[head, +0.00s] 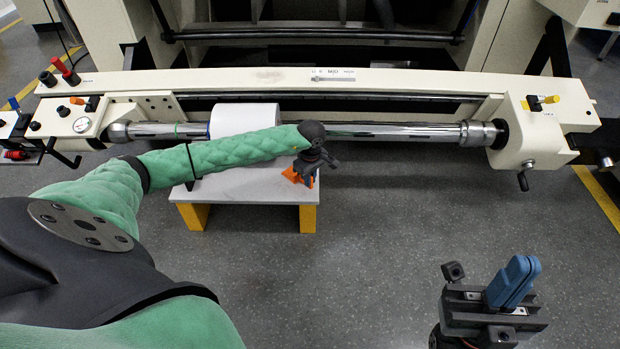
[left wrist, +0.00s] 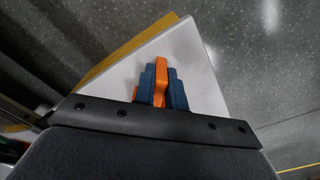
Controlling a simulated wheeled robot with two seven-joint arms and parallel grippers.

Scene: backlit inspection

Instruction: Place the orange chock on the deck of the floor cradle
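The orange chock (head: 299,177) is at the right end of the floor cradle, and it also shows in the left wrist view (left wrist: 161,82). My left gripper (head: 308,168) is shut on the chock, with a blue finger against each side of it in the left wrist view. The floor cradle has a pale deck (head: 245,188) and yellow legs. The chock is over the deck near its right end; I cannot tell whether it touches the surface. My right gripper (head: 513,282) is at the lower right, its blue fingers together and empty, far from the cradle.
A long cream machine frame (head: 400,80) with a steel shaft (head: 385,131) runs behind the cradle. A white roll (head: 245,119) on the shaft hangs above the deck's back part. Grey floor (head: 400,220) lies open in front and to the right.

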